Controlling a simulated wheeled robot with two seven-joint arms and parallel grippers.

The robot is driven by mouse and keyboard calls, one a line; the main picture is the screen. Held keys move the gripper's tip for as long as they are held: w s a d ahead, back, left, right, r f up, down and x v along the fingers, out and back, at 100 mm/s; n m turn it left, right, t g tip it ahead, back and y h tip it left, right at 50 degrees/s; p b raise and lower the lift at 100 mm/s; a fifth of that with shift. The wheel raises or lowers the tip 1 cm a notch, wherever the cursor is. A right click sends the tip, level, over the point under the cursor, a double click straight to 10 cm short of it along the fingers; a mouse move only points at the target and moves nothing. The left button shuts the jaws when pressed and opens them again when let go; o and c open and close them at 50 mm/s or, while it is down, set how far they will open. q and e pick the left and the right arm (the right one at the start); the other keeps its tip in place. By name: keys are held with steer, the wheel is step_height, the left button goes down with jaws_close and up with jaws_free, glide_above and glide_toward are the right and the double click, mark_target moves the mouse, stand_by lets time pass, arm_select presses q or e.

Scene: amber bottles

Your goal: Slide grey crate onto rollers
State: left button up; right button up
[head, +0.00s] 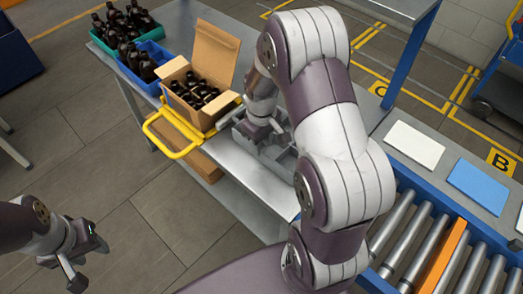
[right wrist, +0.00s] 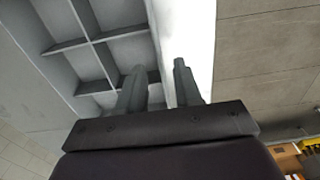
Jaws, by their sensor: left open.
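The grey crate (head: 284,163), with divided compartments, sits on the light metal table, partly hidden behind my right arm. My right gripper (head: 262,127) is at its left side. In the right wrist view, my right gripper's fingers (right wrist: 160,80) stand apart at the crate's side wall, one over the crate (right wrist: 70,47) side and one outside. A bright strip shows between the fingers; contact with the wall is unclear. The rollers (head: 400,232) are in a blue frame at lower right, partly behind my arm. My left gripper (head: 88,265) is open and empty over the floor at lower left.
An open cardboard box (head: 215,62) of dark bottles stands beside the crate, near a yellow-handled frame (head: 172,153). Blue (head: 155,52) and green crates of bottles are behind. An orange bar (head: 440,262) lies among the rollers. White (head: 414,144) and blue (head: 478,187) panels lie beyond.

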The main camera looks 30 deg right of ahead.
mark_target(261, 161)
steer(key=shift+f, duration=2.8)
jaws_close()
